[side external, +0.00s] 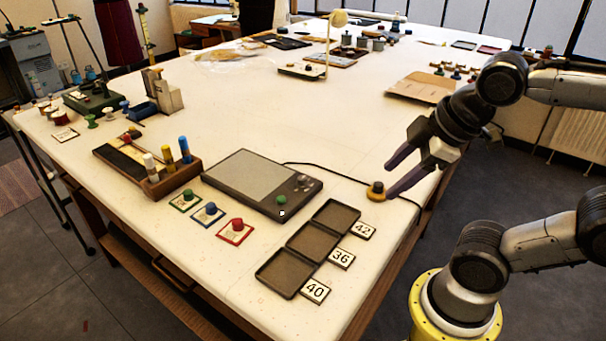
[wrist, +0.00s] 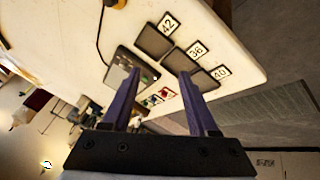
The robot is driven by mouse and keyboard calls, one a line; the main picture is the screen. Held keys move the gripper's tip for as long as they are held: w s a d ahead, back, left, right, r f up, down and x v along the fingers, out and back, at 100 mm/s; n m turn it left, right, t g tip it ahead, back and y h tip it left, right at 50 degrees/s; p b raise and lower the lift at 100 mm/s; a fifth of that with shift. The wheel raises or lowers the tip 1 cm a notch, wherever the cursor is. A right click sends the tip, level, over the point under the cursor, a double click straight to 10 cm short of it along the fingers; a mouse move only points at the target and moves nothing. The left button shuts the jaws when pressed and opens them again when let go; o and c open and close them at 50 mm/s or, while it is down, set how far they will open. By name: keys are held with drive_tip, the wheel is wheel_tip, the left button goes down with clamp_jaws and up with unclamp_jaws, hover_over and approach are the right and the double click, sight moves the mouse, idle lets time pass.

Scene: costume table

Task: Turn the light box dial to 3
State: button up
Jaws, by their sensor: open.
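The light box (side external: 250,178) is a dark flat case with a pale grey panel, lying on the white table; it shows partly behind a finger in the wrist view (wrist: 122,64). A small dark dial (side external: 303,180) sits on its right-hand strip, with a green piece (side external: 281,200) at the strip's near end. The dial's number marks are too small to read. My gripper (side external: 390,181) is open and empty, above the table's right edge, to the right of the light box and apart from it. In the wrist view its two purple fingers (wrist: 159,72) stand wide apart.
A yellow-and-black button (side external: 376,191) on a cable lies near my fingers. Three dark trays (side external: 313,241) with cards 42, 36 and 40 stand in front of the light box. Colored stamps (side external: 209,213) and a wooden rack (side external: 150,165) are at left.

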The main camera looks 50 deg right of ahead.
drive_tip(key=w+d+r+n, duration=0.2)
drive_tip(key=w+r+n, duration=0.15)
drive_tip(key=n, duration=0.45)
drive_tip(key=n+g+h, duration=0.3)
drive_tip(key=n, duration=1)
hover_over(303, 178)
drive_tip(key=s+a, duration=0.4)
wheel_tip(303, 178, down, 4)
drive_tip(key=x, duration=1.3)
drive_tip(key=shift+w+a, duration=0.2)
drive_tip(key=shift+a, duration=0.15)
clamp_jaws()
